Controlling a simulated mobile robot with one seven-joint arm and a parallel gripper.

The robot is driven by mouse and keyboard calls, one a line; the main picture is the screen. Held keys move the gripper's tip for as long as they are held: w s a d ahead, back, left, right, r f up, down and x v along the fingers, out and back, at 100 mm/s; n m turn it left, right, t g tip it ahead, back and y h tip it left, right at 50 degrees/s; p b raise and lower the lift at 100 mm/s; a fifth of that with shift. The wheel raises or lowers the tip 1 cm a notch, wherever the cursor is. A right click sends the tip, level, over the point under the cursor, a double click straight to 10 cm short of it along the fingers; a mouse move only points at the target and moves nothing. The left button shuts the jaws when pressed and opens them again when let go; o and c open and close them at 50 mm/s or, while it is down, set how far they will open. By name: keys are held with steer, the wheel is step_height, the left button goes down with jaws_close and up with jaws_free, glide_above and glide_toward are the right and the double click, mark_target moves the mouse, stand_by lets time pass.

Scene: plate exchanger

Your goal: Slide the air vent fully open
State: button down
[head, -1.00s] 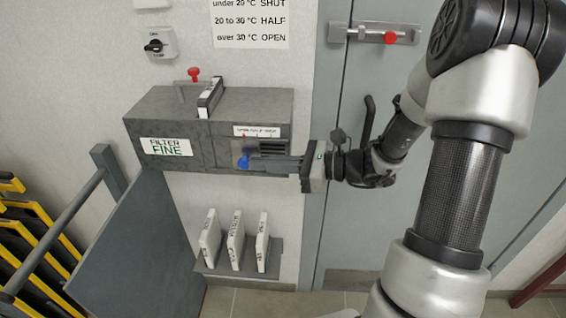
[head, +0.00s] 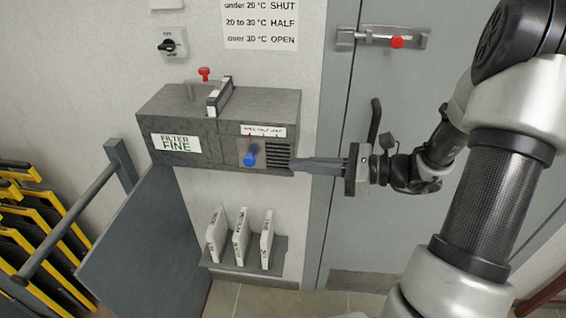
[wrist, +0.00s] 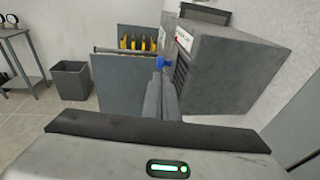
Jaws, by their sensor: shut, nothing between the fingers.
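The grey filter box (head: 225,130) on the wall carries the air vent on its front right. The vent's blue knob (head: 249,157) is at the left end, below the left mark of the OPEN HALF SHUT label (head: 263,130). Dark slats (head: 279,155) show uncovered to its right. My gripper (head: 295,165) is shut and empty. Its fingers point left, with the tips by the right end of the vent, apart from the knob. In the wrist view my gripper (wrist: 160,75) lies beside the box, and the knob (wrist: 162,62) shows beyond the tips.
A FINE filter label (head: 176,144) and a red-knobbed latch (head: 205,76) are on the box. A rack of white panels (head: 240,258) stands below. A grey door (head: 400,90) is behind my arm. A hinged grey panel (head: 145,235) and yellow-edged frames (head: 35,220) are at left.

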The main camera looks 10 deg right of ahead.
steer(key=v, duration=0.5)
steer(key=shift+d, duration=0.1)
